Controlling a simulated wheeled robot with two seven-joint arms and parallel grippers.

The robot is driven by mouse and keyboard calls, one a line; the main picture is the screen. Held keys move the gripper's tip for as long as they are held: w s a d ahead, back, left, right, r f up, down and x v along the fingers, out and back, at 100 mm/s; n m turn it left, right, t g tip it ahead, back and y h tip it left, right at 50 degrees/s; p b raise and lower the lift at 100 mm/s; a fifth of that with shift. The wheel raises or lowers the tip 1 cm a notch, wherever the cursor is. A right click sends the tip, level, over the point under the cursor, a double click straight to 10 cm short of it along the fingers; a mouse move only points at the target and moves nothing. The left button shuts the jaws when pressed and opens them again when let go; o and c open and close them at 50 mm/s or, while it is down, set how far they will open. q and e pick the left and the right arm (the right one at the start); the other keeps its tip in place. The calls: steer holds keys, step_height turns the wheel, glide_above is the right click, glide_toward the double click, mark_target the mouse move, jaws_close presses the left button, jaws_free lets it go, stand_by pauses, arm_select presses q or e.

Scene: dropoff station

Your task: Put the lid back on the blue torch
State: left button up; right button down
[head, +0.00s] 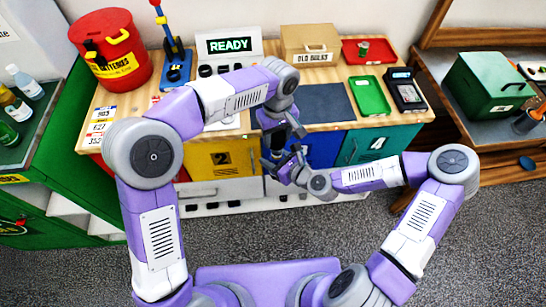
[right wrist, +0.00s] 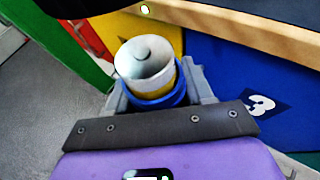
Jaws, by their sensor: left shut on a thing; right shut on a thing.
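My right gripper (head: 283,162) is shut on the blue torch (right wrist: 163,103) in front of the drawers. In the right wrist view the torch's open blue rim sits between the grey fingers of the right gripper (right wrist: 160,92). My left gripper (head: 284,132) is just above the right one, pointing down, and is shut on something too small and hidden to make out. I cannot pick out the lid for certain.
Behind the grippers is the wooden counter (head: 318,122) with a red battery bin (head: 117,68), a green tray (head: 369,97), a red tray (head: 381,50) and an old-bulbs box (head: 309,43). The READY display (head: 229,46) stands at the back.

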mark_target(277, 163)
arm_select(q)
steer(key=shift+f, duration=1.7)
steer(key=shift+s, duration=0.2)
steer(key=shift+d+f, duration=0.1)
steer(key=shift+f, duration=0.8)
steer(key=shift+f, duration=0.5)
steer(key=o, duration=1)
steer(key=shift+d+r, duration=0.1)
